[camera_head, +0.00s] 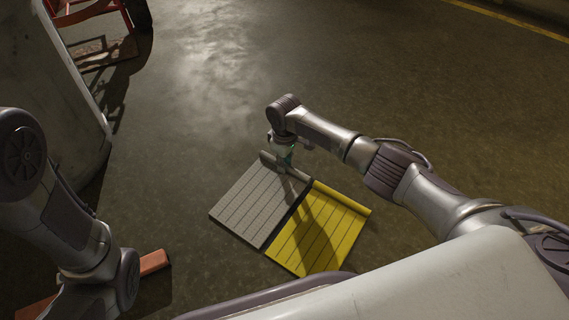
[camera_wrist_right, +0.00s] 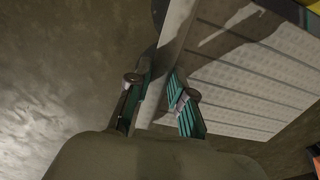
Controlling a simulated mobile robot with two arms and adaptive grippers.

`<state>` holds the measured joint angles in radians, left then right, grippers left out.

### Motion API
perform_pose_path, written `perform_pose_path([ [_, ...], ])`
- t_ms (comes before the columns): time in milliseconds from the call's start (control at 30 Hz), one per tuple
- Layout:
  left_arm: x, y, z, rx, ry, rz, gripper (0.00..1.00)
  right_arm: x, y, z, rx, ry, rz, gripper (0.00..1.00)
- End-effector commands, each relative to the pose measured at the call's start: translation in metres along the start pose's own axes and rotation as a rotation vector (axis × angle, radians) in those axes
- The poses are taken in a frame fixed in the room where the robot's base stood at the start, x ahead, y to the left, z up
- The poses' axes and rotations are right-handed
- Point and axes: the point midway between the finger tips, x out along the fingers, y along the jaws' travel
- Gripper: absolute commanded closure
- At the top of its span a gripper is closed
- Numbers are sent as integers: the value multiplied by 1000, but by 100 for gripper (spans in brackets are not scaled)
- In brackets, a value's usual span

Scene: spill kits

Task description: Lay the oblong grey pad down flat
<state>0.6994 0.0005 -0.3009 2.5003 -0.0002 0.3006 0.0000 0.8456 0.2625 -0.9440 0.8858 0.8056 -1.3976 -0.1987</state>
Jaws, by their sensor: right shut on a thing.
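A yellow pad (camera_head: 318,238) with a rolled far edge lies right beside the grey one, a dark gap between them. An orange-red bar (camera_head: 155,262) lies at lower left. A large pale container (camera_head: 60,95) and a red frame (camera_head: 85,12) stand at upper left. The floor beyond is clear.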

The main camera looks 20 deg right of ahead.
Motion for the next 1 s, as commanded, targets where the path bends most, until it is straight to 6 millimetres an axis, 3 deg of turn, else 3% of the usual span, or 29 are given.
perform_pose_path([
  [67,-1,0,0,0,0,0,100,2,0,0,0,-1,-1,100],
  [100,-1,0,0,0,0,0,100,3,0,0,0,-1,0,77],
  [267,0,0,0,0,0,0,100,2,0,0,0,-1,0,54],
  [633,5,-1,2,1,0,0,100,-6,0,0,0,1,0,54],
  [1000,58,-12,20,1,1,0,100,-77,0,0,0,0,0,54],
])
